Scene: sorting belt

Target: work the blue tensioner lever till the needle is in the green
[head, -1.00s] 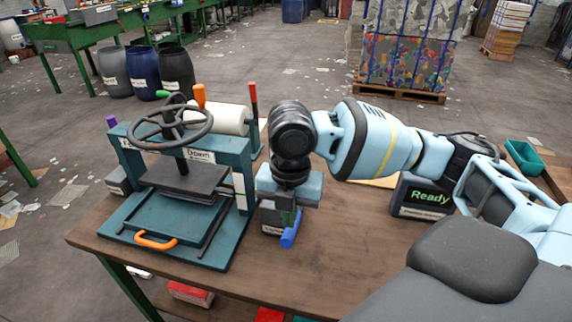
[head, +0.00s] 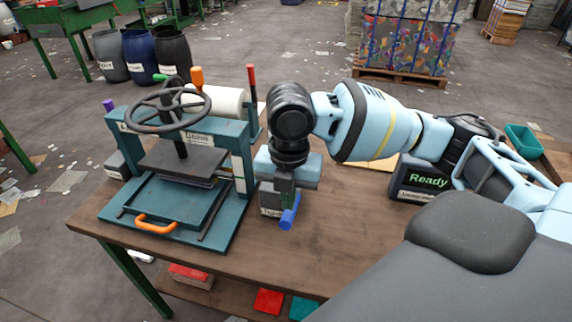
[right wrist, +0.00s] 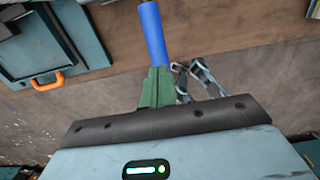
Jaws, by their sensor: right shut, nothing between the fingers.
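The blue tensioner lever (head: 290,212) slants up from the bench, right of the press. In the right wrist view the blue grip (right wrist: 152,35) lies ahead of a tapered green part (right wrist: 157,88). My right gripper (head: 285,193) points down over the lever, its fingers shut and empty. The fingertips are close to the blue grip; whether they touch it I cannot tell. My gripper hides part of the tensioner's labelled base (head: 270,211). I see no needle or green zone. My left gripper is not in view.
A teal press (head: 232,215) with a dark handwheel (head: 172,107) and orange handle (head: 155,224) stands just left of the gripper. A black "Ready" box (head: 427,180) sits to the right, beneath my arm. The bench top (head: 300,250) in front of the lever is clear.

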